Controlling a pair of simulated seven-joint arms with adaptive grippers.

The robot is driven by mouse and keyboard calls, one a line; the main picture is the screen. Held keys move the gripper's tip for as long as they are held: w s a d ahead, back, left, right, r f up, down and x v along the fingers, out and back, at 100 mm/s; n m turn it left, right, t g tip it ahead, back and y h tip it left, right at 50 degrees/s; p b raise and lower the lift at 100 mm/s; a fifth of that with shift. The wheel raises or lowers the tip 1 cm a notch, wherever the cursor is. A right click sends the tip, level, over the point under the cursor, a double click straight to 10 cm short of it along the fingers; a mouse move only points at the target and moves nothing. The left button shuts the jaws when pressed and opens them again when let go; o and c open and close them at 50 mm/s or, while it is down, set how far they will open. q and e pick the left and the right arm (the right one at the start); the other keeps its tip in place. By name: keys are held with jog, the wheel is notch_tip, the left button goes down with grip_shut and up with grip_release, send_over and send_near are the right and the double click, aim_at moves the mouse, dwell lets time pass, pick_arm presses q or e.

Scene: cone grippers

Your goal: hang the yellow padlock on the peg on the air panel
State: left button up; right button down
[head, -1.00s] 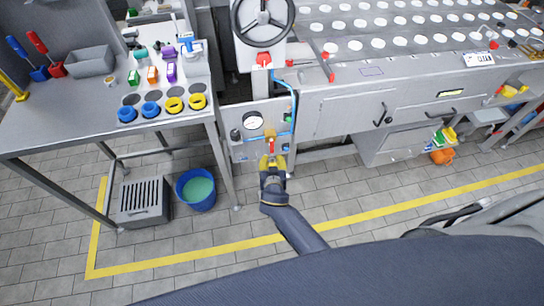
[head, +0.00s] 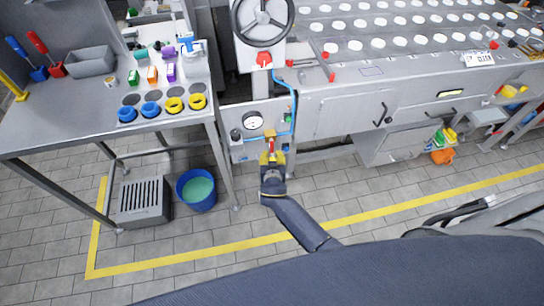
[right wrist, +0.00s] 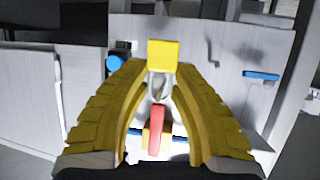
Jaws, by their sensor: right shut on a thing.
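The yellow padlock (right wrist: 163,55) is at the fingertips of my right gripper in the right wrist view, its grey shackle running between the fingers. My right gripper (head: 272,156) is shut on it, in front of the lower part of the air panel (head: 276,108); its fingers hide most of the padlock in the head view. A brass-coloured valve (head: 270,133) with a red lever (head: 271,146) is just beyond the fingers; the lever also shows in the right wrist view (right wrist: 156,118). I cannot pick out the peg. My left gripper is out of view.
A gauge (head: 252,121) and a blue pipe (head: 294,100) are on the panel near my gripper. A workbench (head: 60,120) stands left, with a blue bucket (head: 197,190) below. A handwheel (head: 262,20) is above. The tiled floor in front is clear.

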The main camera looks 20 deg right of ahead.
jog(key=c, duration=1.1)
grip_release()
jog(key=shift+f, duration=0.1)
jog(key=shift+c, duration=0.2)
jog(key=v, duration=1.7)
jog(key=s+f+n+g+y, duration=0.15)
jog(key=s+f, duration=0.35)
jog(key=f, duration=0.5)
jog(key=s+f+n+g+y, duration=0.1)
jog(key=s+f+n+g, duration=0.15)
jog(key=s+f, duration=0.45)
jog(key=s+f+n+g+y, duration=0.15)
jog(key=s+f, duration=0.25)
jog(key=f, duration=0.8)
jog(key=s+d+f+g, duration=0.2)
jog(key=s+d+f, duration=0.2)
jog(key=s, duration=0.4)
jog(key=s+d+f+n+g, duration=0.1)
jog(key=s+d+f, duration=0.3)
jog(key=s, duration=0.5)
jog(key=s+d+f+g, duration=0.3)
jog(key=s+f, duration=0.3)
jog(key=s, duration=0.3)
jog(key=shift+d+f, duration=0.35)
jog(key=shift+d, duration=0.2)
